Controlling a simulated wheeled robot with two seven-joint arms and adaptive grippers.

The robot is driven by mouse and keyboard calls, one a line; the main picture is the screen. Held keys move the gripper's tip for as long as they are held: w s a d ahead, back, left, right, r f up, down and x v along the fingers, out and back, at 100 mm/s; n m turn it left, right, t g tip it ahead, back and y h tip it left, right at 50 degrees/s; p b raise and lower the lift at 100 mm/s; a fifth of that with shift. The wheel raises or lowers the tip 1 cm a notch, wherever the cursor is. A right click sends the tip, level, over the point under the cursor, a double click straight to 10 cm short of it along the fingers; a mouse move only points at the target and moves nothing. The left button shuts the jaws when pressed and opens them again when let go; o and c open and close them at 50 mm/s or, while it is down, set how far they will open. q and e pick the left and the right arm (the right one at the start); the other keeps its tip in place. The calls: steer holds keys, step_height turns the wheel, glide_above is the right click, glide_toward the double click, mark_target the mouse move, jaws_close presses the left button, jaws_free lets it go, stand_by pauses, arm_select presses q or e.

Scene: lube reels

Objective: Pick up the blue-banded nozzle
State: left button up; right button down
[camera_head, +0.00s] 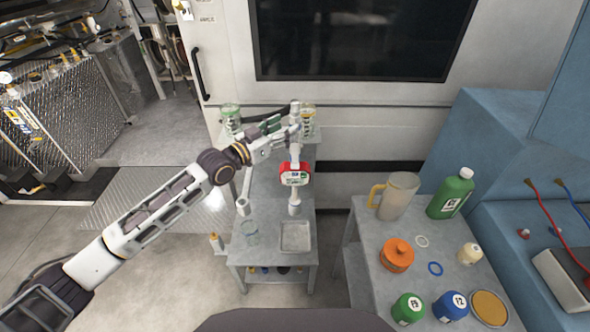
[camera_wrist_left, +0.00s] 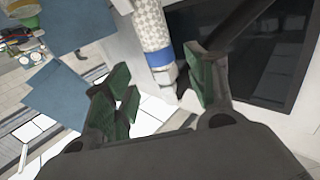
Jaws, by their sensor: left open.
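The blue-banded nozzle (camera_wrist_left: 154,32) shows in the left wrist view as a pale, patterned cylinder with a blue band near its lower end. It lies in line with the gap between my left fingers, towards the far side, and I see no finger closed on it. My left gripper (camera_wrist_left: 160,80) is open, with green pads on both fingers. In the head view my left gripper (camera_head: 283,129) is over the far end of the narrow grey bench (camera_head: 266,188). The blue band cannot be made out there. My right gripper is not in view.
A red metered handle (camera_head: 295,175) is close to my left gripper, above the bench. The right table holds a pitcher (camera_head: 398,196), a green bottle (camera_head: 450,194) and an orange container (camera_head: 397,256).

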mark_target(291, 122)
arm_select(q)
steer(key=shift+r+p+x, duration=0.25)
steer(key=shift+p+x, duration=0.15)
steer(key=shift+x, duration=1.65)
steer(key=shift+w+a+f, duration=0.1)
steer(key=shift+a, duration=0.05)
jaws_close()
